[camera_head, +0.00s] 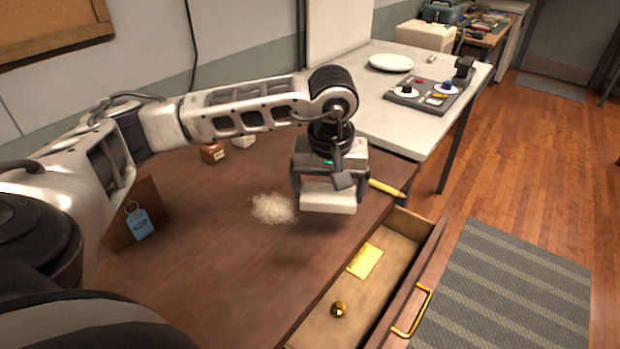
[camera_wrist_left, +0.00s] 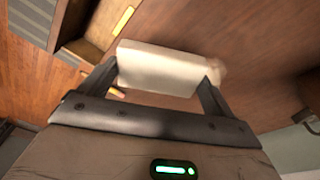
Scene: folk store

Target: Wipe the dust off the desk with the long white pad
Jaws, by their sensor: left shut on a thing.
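The long white pad (camera_head: 328,199) is held between the fingers of my left gripper (camera_head: 326,188), low over the brown desk (camera_head: 210,258). I cannot tell whether the pad touches the desk top. The pad also shows in the left wrist view (camera_wrist_left: 165,70), gripped at both ends by my left gripper (camera_wrist_left: 160,80). A pale fluffy patch of dust (camera_head: 273,208) lies on the desk just left of the pad. My right gripper is in neither view.
An open drawer (camera_head: 325,322) juts from the desk front, with a yellow paper (camera_head: 366,261) and a brass knob (camera_head: 338,309) inside. A yellow marker-like stick (camera_head: 386,188) lies near the desk's right edge. Small blocks (camera_head: 212,153) and a blue tag (camera_head: 138,224) stand farther left.

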